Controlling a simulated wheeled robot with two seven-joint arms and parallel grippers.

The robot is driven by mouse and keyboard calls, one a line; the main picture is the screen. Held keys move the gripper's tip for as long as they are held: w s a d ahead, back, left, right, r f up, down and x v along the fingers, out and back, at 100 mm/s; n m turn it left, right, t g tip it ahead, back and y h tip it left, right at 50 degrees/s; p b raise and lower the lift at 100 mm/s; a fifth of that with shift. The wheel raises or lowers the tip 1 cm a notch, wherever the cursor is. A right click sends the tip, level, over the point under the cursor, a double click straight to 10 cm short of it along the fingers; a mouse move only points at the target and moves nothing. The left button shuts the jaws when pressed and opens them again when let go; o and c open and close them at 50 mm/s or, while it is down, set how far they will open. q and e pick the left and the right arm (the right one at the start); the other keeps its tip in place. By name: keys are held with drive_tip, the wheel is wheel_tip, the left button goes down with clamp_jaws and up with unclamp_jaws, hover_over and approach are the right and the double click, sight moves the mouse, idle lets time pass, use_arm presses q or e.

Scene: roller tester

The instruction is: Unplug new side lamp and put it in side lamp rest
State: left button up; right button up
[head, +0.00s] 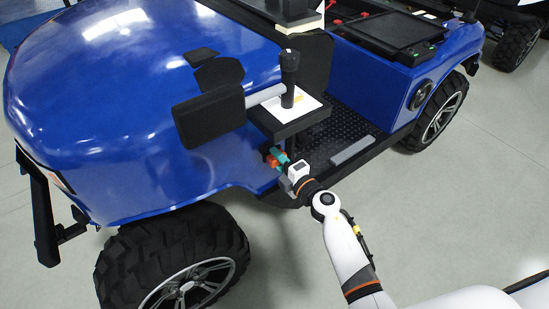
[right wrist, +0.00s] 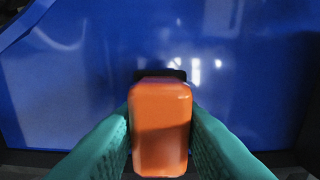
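An orange block-shaped lamp (right wrist: 161,125) with a dark base behind it sits against the blue vehicle side in the right wrist view. In the head view the orange lamp (head: 273,161) shows small, low on the blue body beside the footwell. My right gripper (right wrist: 161,140) has a teal finger along each side of the lamp, and both appear to touch it. The right gripper also shows in the head view (head: 277,157). Whether the lamp is still seated in the body is unclear. No lamp rest can be clearly identified. My left gripper is out of view.
Above the gripper, a black platform (head: 287,127) carries a white sheet and an upright dark cylinder (head: 289,78). The front wheel (head: 175,262) is below left. Open floor (head: 450,190) lies to the right.

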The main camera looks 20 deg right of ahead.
clamp_jaws()
drive_tip(key=shift+s+d, duration=0.25)
drive_tip(key=shift+s, duration=0.35)
drive_tip(key=shift+o, duration=0.5)
unclamp_jaws()
clamp_jaws()
drive_tip(key=shift+p+v, duration=0.6)
drive_tip(key=shift+v, duration=1.25)
